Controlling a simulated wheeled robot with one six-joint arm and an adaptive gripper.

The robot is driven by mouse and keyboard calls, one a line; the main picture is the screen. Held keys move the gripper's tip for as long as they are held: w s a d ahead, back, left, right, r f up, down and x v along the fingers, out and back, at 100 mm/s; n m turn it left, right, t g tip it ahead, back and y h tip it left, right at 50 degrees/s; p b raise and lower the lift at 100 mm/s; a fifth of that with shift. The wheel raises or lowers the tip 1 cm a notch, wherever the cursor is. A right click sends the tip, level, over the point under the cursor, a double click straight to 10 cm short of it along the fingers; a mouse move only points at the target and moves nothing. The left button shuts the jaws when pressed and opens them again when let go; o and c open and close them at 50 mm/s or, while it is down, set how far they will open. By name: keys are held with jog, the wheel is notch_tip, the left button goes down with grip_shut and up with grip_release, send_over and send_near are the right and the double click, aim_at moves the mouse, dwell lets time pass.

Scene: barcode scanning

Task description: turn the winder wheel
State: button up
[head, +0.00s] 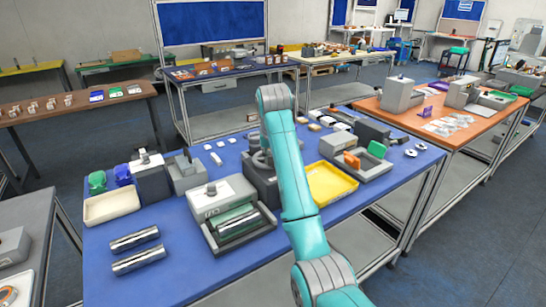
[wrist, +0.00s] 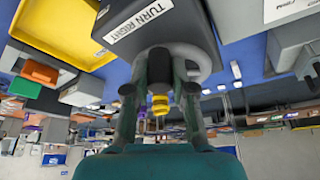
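The winder is a dark grey box (wrist: 165,12) labelled "TURN RIGHT", at the top of the wrist view, which looks upside down. Its wheel (wrist: 206,62) is a grey ring on the face toward me, partly hidden behind my fingers. My gripper (wrist: 165,64) is right at the wheel, with its two fingers on either side of the wheel's middle. A gap shows between the fingers, but whether they press on the wheel is unclear. In the head view the winder (head: 258,185) stands mid-table, partly behind my arm, which also hides my gripper.
A yellow tray (head: 330,185) stands just right of the winder on the blue table (head: 180,262). Two metal cylinders (head: 136,250) and a cream tray (head: 112,205) lie farther left.

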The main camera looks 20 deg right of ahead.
aim_at(256, 161)
grip_shut()
jog(key=shift+a, duration=0.1)
jog(key=m, duration=0.1)
jog(key=a+m+h, duration=0.1)
jog(key=m, duration=0.1)
jog(key=shift+a+m, duration=0.2)
jog(key=shift+m, duration=0.1)
jog(key=m, duration=0.1)
jog(key=a+m+g+h, duration=0.1)
jog(key=m, duration=0.1)
jog(key=w+m, duration=0.1)
jog(key=shift+a+m+h, duration=0.3)
jog(key=shift+h, duration=0.1)
jog(key=m+g, duration=0.1)
jog(key=w+a+m, duration=0.1)
jog(key=m, duration=0.1)
jog(key=shift+m+g, duration=0.3)
jog(key=shift+g, duration=0.1)
jog(key=shift+w+a+m+g+h, duration=0.1)
jog(key=shift+w+m+g+h, duration=0.15)
jog(key=shift+m, duration=0.5)
jog(key=shift+w+a+m+g+h, duration=0.1)
jog(key=shift+w+m+g+h, duration=0.2)
jog(key=shift+m, duration=0.45)
jog(key=shift+w+a+m+g+y, duration=0.1)
jog(key=shift+m+g+y, duration=0.15)
jog(key=shift+m, duration=0.35)
